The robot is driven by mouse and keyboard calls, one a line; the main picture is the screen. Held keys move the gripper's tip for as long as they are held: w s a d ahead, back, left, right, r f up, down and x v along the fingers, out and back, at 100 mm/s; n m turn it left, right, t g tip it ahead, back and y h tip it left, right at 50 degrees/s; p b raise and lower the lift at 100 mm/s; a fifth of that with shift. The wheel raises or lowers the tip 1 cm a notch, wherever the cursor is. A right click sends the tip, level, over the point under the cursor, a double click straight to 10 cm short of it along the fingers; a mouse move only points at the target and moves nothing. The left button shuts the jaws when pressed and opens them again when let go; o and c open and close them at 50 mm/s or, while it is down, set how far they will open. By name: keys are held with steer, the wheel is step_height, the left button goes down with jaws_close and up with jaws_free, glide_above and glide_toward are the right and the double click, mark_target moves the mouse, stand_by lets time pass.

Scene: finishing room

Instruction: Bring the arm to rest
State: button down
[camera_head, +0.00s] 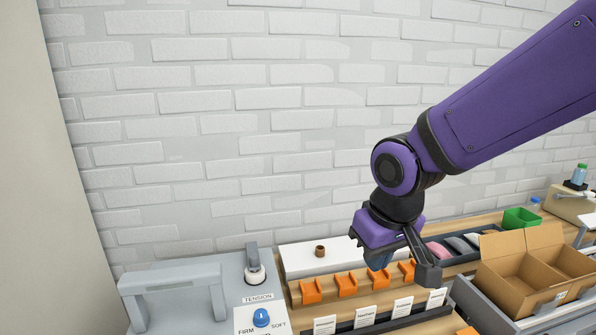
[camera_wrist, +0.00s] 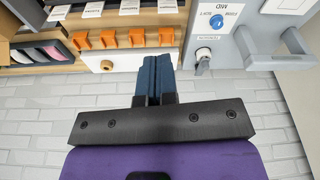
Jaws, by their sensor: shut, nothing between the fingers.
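My gripper (camera_head: 379,262) hangs at the end of my purple arm, in front of the orange holders on the bench in the head view. In the wrist view its two blue fingers (camera_wrist: 153,78) are together with nothing between them. The arm reaches in from the upper right and bends down at the wrist. The gripper hides part of the orange holders and the rack behind it.
A grey machine (camera_head: 185,295) with a blue knob (camera_head: 261,317) stands at left. Orange holders (camera_head: 311,291) line the bench. An open cardboard box (camera_head: 505,283), a green bin (camera_head: 521,218) and a dark tray (camera_head: 492,231) are at right. A brick wall stands behind.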

steer(key=s+d+r+m+t, duration=0.1)
steer(key=s+d+r+m, duration=0.1)
steer(key=s+d+r, duration=0.3)
steer(key=s+d+r+m+t, duration=0.2)
steer(key=s+d+r, duration=0.4)
steer(key=d, duration=0.6)
steer(key=shift+s+d+r+m+h, duration=0.15)
steer(key=shift+s+d+m+h, duration=0.15)
steer(key=shift+d+h, duration=0.1)
